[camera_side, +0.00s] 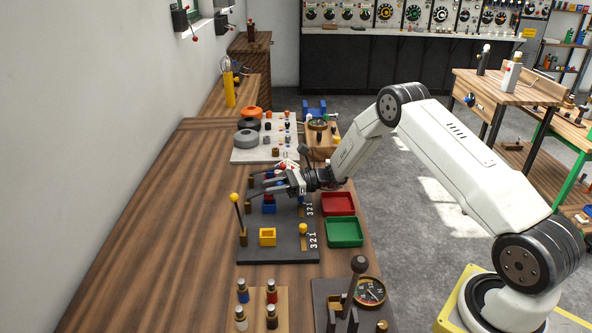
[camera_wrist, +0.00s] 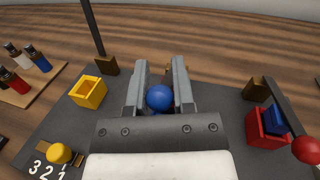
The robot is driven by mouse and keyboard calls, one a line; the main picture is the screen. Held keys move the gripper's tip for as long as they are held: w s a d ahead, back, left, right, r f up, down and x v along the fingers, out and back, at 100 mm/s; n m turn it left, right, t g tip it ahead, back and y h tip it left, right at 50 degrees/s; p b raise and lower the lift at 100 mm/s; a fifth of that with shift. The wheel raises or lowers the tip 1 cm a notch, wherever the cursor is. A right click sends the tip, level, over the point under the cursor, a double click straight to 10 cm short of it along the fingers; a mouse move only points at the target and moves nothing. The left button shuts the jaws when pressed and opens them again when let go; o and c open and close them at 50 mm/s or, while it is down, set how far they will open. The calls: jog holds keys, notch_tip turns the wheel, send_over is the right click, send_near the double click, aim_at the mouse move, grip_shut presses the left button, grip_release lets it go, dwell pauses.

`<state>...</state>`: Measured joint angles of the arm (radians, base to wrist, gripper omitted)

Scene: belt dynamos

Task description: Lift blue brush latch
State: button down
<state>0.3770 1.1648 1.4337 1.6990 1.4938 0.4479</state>
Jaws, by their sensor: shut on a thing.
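In the wrist view, a blue ball knob (camera_wrist: 160,97), which I take as the blue brush latch's handle, is between the two grey fingers of my gripper (camera_wrist: 159,80). The fingers are shut on it. The latch's arm and base are mostly hidden by my gripper. In the side view, my gripper (camera_side: 284,181) is low over the dark base plate (camera_side: 285,250), at its far half. A blue block (camera_side: 268,208) shows just below it. The blue knob cannot be made out clearly there.
A yellow-knobbed lever (camera_side: 234,197) stands upright beside a yellow box (camera_wrist: 88,92). A red-knobbed lever (camera_wrist: 307,150) lies low across a red box (camera_wrist: 265,128). A yellow knob (camera_wrist: 59,153) sits by the numbers. Red (camera_side: 338,203) and green (camera_side: 345,232) trays are at right.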

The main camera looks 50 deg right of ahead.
aim_at(258, 194)
dwell(0.3)
jog(key=shift+w+a+r+m+g+h, duration=0.15)
jog(key=shift+w+a+r+g+h, duration=0.15)
jog(key=shift+r+g+h, duration=0.3)
jog(key=shift+w+a+r+m+g+h, duration=0.15)
jog(key=shift+w+a+r+g+h, duration=0.15)
jog(key=shift+h, duration=0.4)
jog(key=a+g+h, duration=0.1)
jog(key=w+r+g+h, duration=0.1)
jog(key=h, duration=0.1)
jog(key=shift+w+a+r+m, duration=0.3)
jog(key=shift+a+m, duration=0.05)
jog(key=shift+m, duration=0.05)
jog(key=g+h, duration=0.1)
jog(key=w+a+g+h, duration=0.1)
jog(key=shift+w+a+r+h, duration=0.3)
jog(key=shift+w+a+m, duration=0.3)
jog(key=shift+w+a, duration=0.4)
jog(key=shift+f, duration=0.1)
jog(key=shift+c, duration=2.3)
grip_release()
